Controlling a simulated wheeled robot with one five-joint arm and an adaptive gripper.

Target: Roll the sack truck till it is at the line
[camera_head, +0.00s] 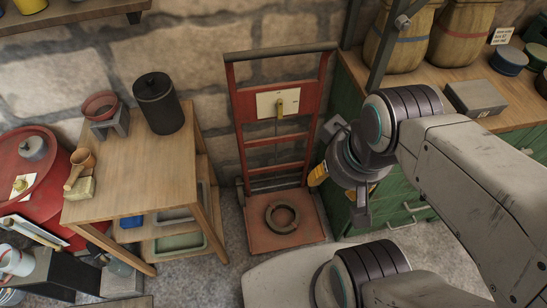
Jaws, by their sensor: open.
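The red sack truck (275,100) stands upright against the stone wall, between a wooden side table and a green cabinet. Its flat red foot plate (257,222) rests on the floor and bears a dark ring (282,216). My gripper (341,196) is open, pointing down, to the right of the truck's frame and in front of the green cabinet. It appears apart from the truck, with nothing seen between its fingers. No line on the floor can be made out.
A wooden table (135,165) with a dark canister (158,103) stands left of the truck. The green cabinet (395,185) with a wooden top closes in the right side. A red drum (28,180) stands far left. Grey floor (205,270) is free before the table.

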